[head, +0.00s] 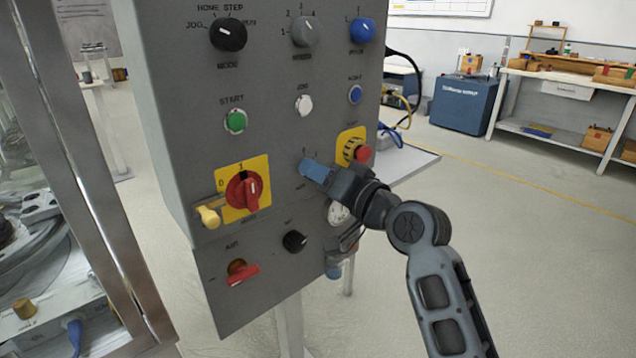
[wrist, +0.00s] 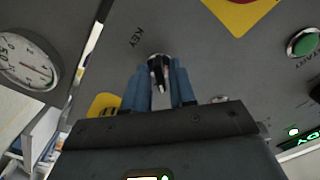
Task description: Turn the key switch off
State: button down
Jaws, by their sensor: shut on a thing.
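The key switch (wrist: 158,60) is on the grey control panel (head: 200,130), beside the printed word KEY in the wrist view. My gripper (head: 312,169) has its blue fingers up against the panel face, right of the yellow-backed rotary switch. In the wrist view my gripper (wrist: 160,88) is shut on the key, with one finger on each side of it. In the head view the fingers hide the key and the switch. The key's exact turn angle is hard to tell.
Close by on the panel are a red emergency button (head: 362,154), a red rotary handle (head: 250,189), a black knob (head: 294,241), a red lever (head: 243,275), a green start button (head: 235,121) and a pressure gauge (wrist: 28,60). The floor to the right is clear.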

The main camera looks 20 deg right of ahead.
jog(key=shift+f+n+b, duration=0.1)
jog(key=shift+n+b, duration=3.05)
jog(key=shift+n, duration=1.05)
jog(key=c, duration=1.2)
grip_release()
jog(key=v, duration=0.8)
